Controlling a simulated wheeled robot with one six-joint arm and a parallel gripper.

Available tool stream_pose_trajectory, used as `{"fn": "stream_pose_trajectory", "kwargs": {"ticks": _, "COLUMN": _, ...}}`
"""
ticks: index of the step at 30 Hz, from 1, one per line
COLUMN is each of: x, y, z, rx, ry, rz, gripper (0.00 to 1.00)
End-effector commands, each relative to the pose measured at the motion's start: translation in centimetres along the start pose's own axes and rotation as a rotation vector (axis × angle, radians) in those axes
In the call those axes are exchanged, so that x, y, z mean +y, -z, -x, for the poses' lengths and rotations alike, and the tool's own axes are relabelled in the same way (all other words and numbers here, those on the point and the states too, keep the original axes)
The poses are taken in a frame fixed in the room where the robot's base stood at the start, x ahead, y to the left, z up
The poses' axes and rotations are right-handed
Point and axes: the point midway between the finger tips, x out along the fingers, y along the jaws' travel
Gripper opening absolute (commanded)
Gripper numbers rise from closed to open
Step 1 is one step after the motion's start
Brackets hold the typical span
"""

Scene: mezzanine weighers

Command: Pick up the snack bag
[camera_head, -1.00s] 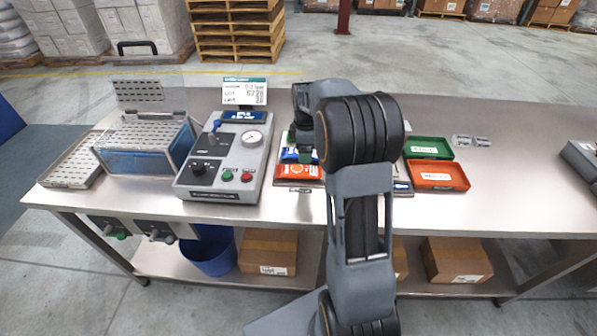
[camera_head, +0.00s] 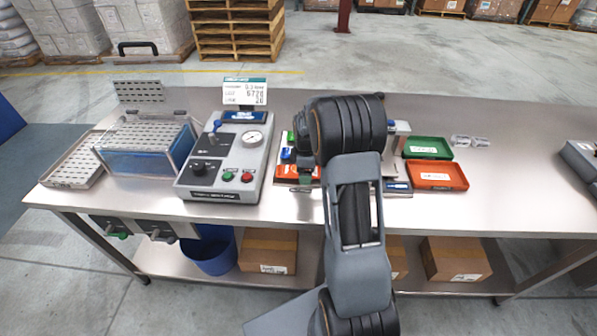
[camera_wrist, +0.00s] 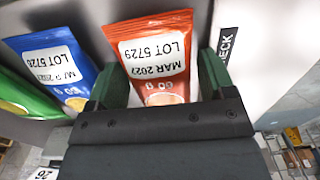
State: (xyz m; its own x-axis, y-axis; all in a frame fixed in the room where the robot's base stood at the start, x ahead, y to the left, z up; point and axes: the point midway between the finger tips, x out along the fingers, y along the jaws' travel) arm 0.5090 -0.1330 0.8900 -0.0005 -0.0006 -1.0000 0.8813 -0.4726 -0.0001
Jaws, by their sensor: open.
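An orange-red snack bag (camera_wrist: 155,50) with a white printed label lies between the green fingers of my gripper (camera_wrist: 163,78) in the wrist view. The fingers are open, one on each side of the bag's near part; I cannot tell whether they touch it. The bag also shows partly in the head view (camera_head: 286,173), beside my gripper (camera_head: 304,178), which hides much of it. A blue bag (camera_wrist: 50,62) and a green bag (camera_wrist: 22,97) lie in a row left of the orange-red one in the wrist view. The gripper body hides their near ends.
A grey control box with a gauge (camera_head: 228,160) stands close left of the bags. A green tray (camera_head: 427,147) and an orange tray (camera_head: 436,176) lie to the right. A black label reading "CHECK" (camera_wrist: 228,45) is beside the right finger. The bench's right part is mostly clear.

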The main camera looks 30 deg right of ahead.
Motion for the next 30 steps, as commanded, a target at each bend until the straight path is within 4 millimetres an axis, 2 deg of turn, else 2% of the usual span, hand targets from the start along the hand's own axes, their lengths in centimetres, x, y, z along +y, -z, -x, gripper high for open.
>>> {"fn": "stream_pose_trajectory", "kwargs": {"ticks": 4, "x": 0.0, "y": 0.0, "z": 0.0, "rx": 0.0, "ry": 0.0, "rz": 0.0, "gripper": 0.75}}
{"fn": "stream_pose_trajectory", "kwargs": {"ticks": 15, "x": 0.0, "y": 0.0, "z": 0.1, "rx": 0.0, "ry": -0.001, "rz": 0.0, "gripper": 0.4}}
{"fn": "stream_pose_trajectory", "kwargs": {"ticks": 24, "x": 0.0, "y": 0.0, "z": 0.3, "rx": 0.0, "ry": -0.002, "rz": 0.0, "gripper": 0.39}}
{"fn": "stream_pose_trajectory", "kwargs": {"ticks": 30, "x": 0.1, "y": 0.0, "z": 2.0, "rx": 0.001, "ry": -0.004, "rz": 0.0, "gripper": 0.39}}
